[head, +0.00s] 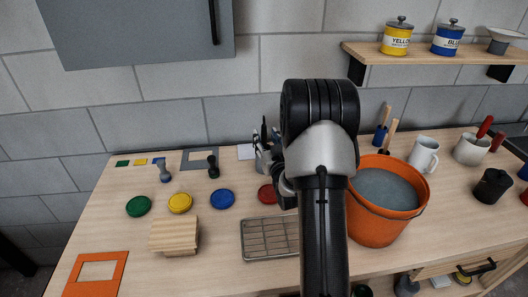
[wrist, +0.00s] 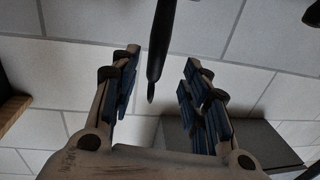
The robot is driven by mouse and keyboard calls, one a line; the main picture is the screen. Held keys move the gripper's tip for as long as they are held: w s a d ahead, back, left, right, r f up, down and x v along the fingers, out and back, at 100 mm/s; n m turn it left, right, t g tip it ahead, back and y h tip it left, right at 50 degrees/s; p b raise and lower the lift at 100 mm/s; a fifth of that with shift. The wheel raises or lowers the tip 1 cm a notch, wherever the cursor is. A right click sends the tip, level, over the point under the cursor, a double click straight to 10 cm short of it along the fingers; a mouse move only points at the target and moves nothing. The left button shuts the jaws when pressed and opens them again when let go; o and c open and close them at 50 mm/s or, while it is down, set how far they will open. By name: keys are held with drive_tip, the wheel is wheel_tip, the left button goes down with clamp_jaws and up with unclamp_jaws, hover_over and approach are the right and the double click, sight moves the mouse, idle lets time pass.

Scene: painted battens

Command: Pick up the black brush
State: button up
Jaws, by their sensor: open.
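In the wrist view, a slim dark handle (wrist: 157,45), apparently the black brush, reaches in from the top edge and ends between the two fingers. My gripper (wrist: 159,63) is open, with a finger on each side of the handle and visible gaps on both sides. The rest of the brush is outside that view. In the head view, a thin black upright tip (head: 264,130) shows just left of my arm, near the wall. My arm hides most of the gripper and whatever holds the brush there.
An orange bucket (head: 360,222) of grey liquid stands right of my arm. A wire rack (head: 268,240) and a wooden block (head: 173,236) lie left. Coloured discs and a black stamp-like tool (head: 213,167) are farther left.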

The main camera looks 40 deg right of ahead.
sight(265, 134)
drive_tip(key=x, duration=0.2)
drive_tip(key=b+x, duration=0.1)
drive_tip(key=shift+w+d+f, duration=0.15)
drive_tip(key=shift+w+d, duration=0.1)
drive_tip(key=shift+d, duration=0.25)
drive_tip(key=shift+w+d, duration=0.2)
drive_tip(key=shift+w, duration=0.3)
drive_tip(key=shift+c, duration=0.3)
clamp_jaws()
